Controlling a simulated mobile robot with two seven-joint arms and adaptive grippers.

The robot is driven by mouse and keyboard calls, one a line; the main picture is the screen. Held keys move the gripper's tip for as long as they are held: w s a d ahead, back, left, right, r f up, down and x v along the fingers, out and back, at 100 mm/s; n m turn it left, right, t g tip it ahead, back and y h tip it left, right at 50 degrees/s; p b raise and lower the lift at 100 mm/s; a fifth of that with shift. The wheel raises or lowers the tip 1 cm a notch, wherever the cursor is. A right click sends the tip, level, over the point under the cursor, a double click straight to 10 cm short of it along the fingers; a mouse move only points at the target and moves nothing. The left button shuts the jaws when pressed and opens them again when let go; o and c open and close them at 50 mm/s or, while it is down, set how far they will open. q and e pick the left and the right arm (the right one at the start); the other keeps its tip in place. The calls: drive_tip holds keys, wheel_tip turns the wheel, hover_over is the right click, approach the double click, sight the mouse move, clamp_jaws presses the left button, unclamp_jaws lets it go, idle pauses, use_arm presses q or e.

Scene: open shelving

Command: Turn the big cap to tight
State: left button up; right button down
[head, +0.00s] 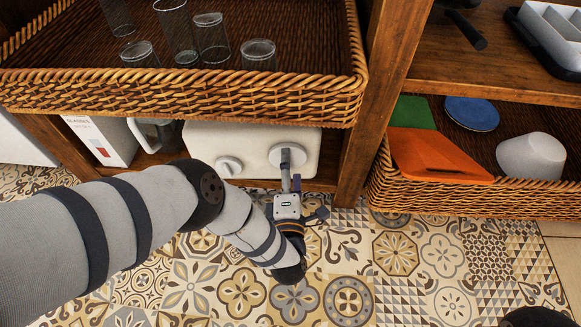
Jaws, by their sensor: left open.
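A white container (255,137) stands on the lower shelf under the wicker tray. Its front carries two round caps: the big cap (275,153) on the right and a smaller cap (229,167) on the left. My left gripper (289,172) is open in front of the big cap, pointing at it from below. Its fingers overlap the lower part of the cap in the picture; I cannot tell whether they touch it. The gripper hides part of the cap's face, and the cap's turn position is unclear. My right gripper is not in view.
A wicker tray (190,97) with several glasses overhangs the container. A wooden post (375,90) stands to its right. A white box (103,140) and a pitcher (152,133) stand to its left. Another basket (440,196) is at right. The tiled floor (400,270) in front is clear.

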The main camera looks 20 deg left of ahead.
use_arm(q)
drive_tip(key=shift+w+a, duration=0.2)
drive_tip(key=shift+w, duration=0.35)
drive_tip(key=c, duration=1.2)
drive_tip(key=shift+s+a+f+m+p, duration=0.15)
drive_tip(key=shift+m+p, duration=0.1)
drive_tip(key=shift+m, duration=4.55)
drive_tip(key=shift+a+f+m+p, duration=0.1)
drive_tip(key=shift+m+p, duration=0.15)
drive_tip(key=shift+m, duration=4.55)
